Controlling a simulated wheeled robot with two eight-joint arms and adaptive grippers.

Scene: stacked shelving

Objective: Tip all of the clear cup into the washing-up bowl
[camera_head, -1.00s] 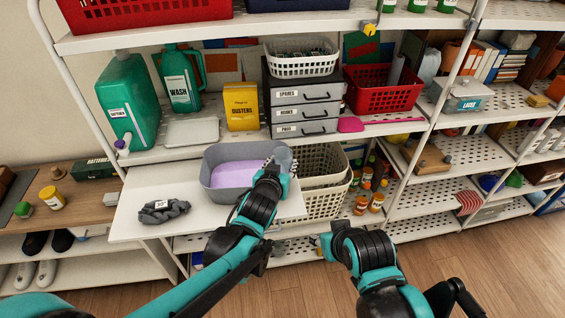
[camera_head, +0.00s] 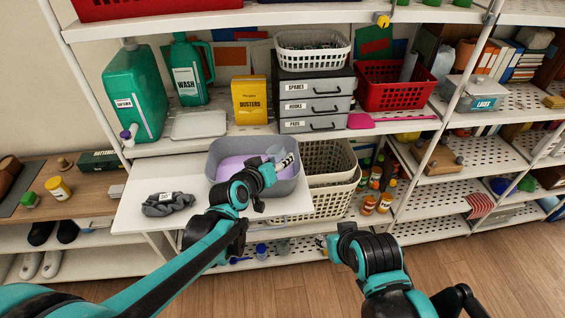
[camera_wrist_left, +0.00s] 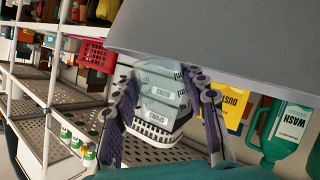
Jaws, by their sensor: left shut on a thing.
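The grey washing-up bowl (camera_head: 284,187) stands on the white pull-out board with lilac liquid (camera_head: 232,168) in it. My left gripper (camera_head: 278,163) is over the bowl's right part, shut on the clear cup (camera_head: 275,152). In the left wrist view the see-through cup (camera_wrist_left: 158,88) sits between the two fingers, with the drawers showing through it. The cup looks tilted over the bowl in the head view; its contents and any pouring stream cannot be made out. My right gripper (camera_head: 323,243) is low, in front of the shelving, apart from the bowl; its jaws are unclear.
A grey scrunched cloth (camera_head: 168,204) lies on the board left of the bowl. Cream baskets (camera_head: 330,190) stand right of it. Behind are a yellow dusters box (camera_head: 249,100), green bottles (camera_head: 134,95) and grey drawers (camera_head: 312,105). A shelf overhangs above.

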